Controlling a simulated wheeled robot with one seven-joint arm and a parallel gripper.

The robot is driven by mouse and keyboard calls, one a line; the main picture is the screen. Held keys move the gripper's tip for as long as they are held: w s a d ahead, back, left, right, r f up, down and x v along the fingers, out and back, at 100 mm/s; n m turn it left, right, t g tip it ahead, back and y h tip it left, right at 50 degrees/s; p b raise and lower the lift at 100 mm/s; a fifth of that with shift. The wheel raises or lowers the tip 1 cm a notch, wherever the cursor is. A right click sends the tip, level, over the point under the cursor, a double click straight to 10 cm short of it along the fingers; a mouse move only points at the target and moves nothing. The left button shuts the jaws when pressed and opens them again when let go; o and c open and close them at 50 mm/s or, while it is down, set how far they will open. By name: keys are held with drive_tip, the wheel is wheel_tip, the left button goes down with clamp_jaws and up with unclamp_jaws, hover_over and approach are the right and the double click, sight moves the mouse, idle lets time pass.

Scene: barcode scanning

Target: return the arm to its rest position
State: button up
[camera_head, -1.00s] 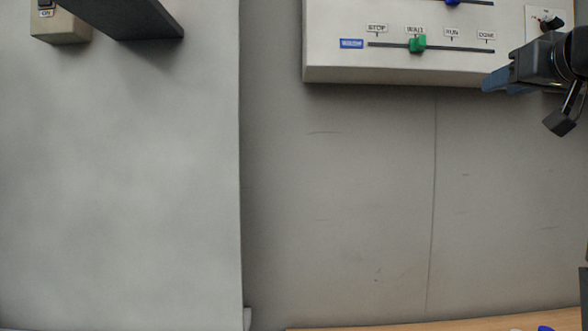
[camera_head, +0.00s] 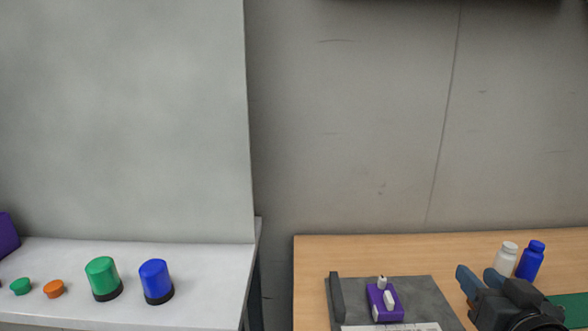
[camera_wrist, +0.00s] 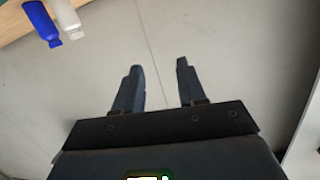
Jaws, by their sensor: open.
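My gripper (camera_head: 478,282) shows at the lower right of the head view, in front of the wooden table (camera_head: 345,248). Its two fingers stand apart with nothing between them. In the wrist view my gripper (camera_wrist: 156,80) is open and empty, with grey wall behind the fingers. A white bottle (camera_head: 506,260) and a blue bottle (camera_head: 531,262) stand on the table just behind and right of the fingers. In the wrist view the blue bottle (camera_wrist: 42,22) and the white bottle (camera_wrist: 67,18) are at the upper left, clear of the fingers.
A dark grey mat (camera_head: 430,295) holds a purple device (camera_head: 384,302) left of my gripper. A green surface (camera_head: 572,306) is at the right. A white counter (camera_head: 205,262) at the left bears green (camera_head: 102,278) and blue (camera_head: 155,281) domed lamps and small buttons.

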drive_tip(key=s+a+f, duration=0.3)
drive_tip(key=s+f, duration=0.6)
drive_tip(key=s, duration=0.3)
drive_tip(key=s+a+n, duration=0.1)
drive_tip(key=s+a, duration=0.1)
drive_tip(key=s, duration=1.2)
drive_tip(key=s+a+r+n+g+y, duration=0.1)
drive_tip(key=s+a, duration=0.2)
drive_tip(key=s, duration=1.1)
drive_tip(key=shift+s+a+r+y, duration=0.2)
drive_tip(key=shift+s+y, duration=0.05)
drive_tip(key=shift+y, duration=0.05)
drive_tip(key=shift+w, duration=0.1)
drive_tip(key=shift+c, duration=0.2)
idle(0.7)
